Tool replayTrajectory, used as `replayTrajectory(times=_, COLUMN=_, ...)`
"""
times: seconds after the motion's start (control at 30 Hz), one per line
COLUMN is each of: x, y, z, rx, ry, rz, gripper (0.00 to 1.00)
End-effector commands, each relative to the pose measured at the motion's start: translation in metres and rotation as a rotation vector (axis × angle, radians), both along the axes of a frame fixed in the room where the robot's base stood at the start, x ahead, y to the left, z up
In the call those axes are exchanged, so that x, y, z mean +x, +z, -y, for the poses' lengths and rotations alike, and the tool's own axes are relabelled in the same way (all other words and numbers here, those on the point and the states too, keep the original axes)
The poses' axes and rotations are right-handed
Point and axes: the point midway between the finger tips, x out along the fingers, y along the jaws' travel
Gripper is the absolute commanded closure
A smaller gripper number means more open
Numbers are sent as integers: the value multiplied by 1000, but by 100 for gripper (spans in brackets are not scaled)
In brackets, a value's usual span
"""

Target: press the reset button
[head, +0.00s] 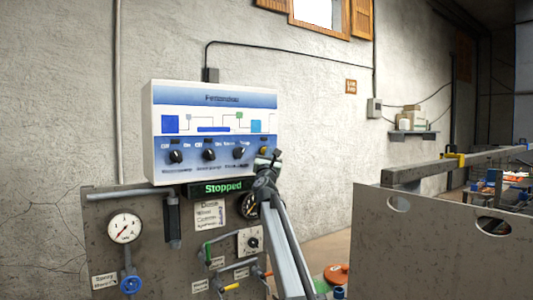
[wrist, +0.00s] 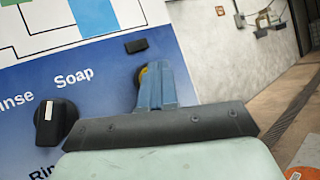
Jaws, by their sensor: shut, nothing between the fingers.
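A white and blue control box (head: 213,125) hangs on the wall, with several black knobs along its lower part. My gripper (head: 270,155) is shut and empty, in front of the box's lower right corner. In the wrist view my blue-grey fingertips (wrist: 155,68) overlap the button; I cannot tell whether they touch it.
A black knob (wrist: 55,121) labelled "Soap" sits left of my fingers. A grey perforated plate (head: 440,245) stands at right.

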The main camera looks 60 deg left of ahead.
Motion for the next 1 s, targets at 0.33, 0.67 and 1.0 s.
replayTrajectory(times=0.33, x=0, y=0, z=-2, rx=-1, ry=1, rz=0, gripper=100)
replayTrajectory(times=0.67, x=0, y=-1, z=8, rx=-1, ry=0, rz=-1, gripper=100)
replayTrajectory(times=1.0, x=0, y=0, z=17, rx=0, ry=0, rz=0, gripper=100)
